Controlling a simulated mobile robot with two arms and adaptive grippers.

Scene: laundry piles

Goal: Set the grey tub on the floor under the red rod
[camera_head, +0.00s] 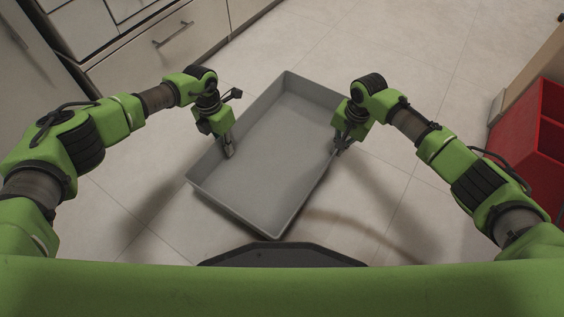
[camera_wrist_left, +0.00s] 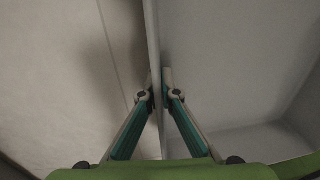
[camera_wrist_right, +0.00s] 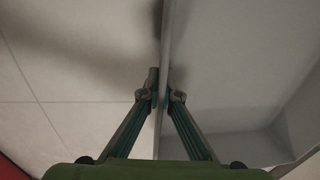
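The grey tub (camera_head: 270,150) is a shallow, empty rectangular tray, turned at an angle in front of me in the head view. My left gripper (camera_head: 228,152) is closed across its left wall, and the wall runs between the fingertips in the left wrist view (camera_wrist_left: 158,92). My right gripper (camera_head: 339,146) is closed across the opposite wall, which also runs between the fingertips in the right wrist view (camera_wrist_right: 160,94). Shadows lie on the floor on both sides, but I cannot tell how high the tub is. No red rod is in view.
Pale tiled floor (camera_head: 360,50) surrounds the tub and is clear beyond it. Cabinets with drawers (camera_head: 160,55) stand at the upper left. A red open shelf unit or box (camera_head: 527,140) stands at the right edge.

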